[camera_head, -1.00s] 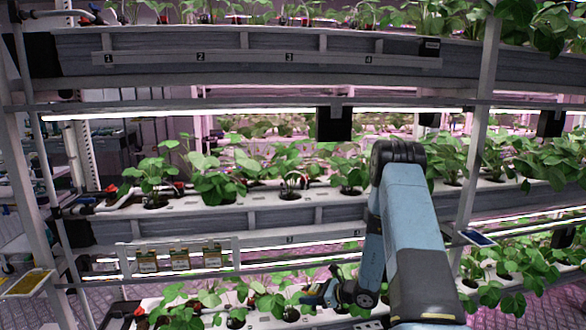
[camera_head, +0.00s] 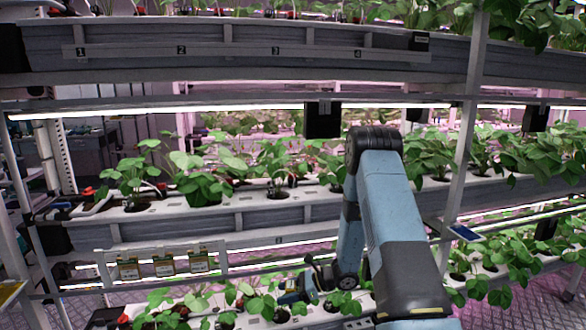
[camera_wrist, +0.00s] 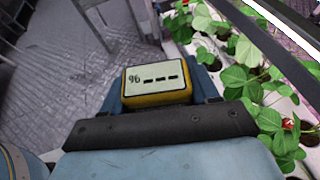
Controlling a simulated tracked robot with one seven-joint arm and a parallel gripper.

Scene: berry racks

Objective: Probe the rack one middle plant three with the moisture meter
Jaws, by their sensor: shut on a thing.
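My gripper (camera_head: 302,288) is low in front of the bottom shelf in the head view, left of my forearm. In the wrist view my gripper (camera_wrist: 157,92) is shut on the moisture meter (camera_wrist: 160,78), a yellow box whose screen shows a percent sign and dashes. The meter's probe is hidden in both views. The plant above the label 3 (camera_head: 276,168) grows on the middle shelf, higher than my gripper and slightly left of it. Its dark planting hole (camera_head: 277,193) shows at its foot. My gripper is apart from this plant.
Middle-shelf plants stand on both sides, with leafy ones to the left (camera_head: 203,185). Bottom-shelf plants (camera_wrist: 262,120) are close beside my gripper. A black box (camera_head: 322,120) hangs above the middle shelf. A rack post (camera_head: 467,130) stands right of my arm. Floor (camera_wrist: 45,80) shows clear at left.

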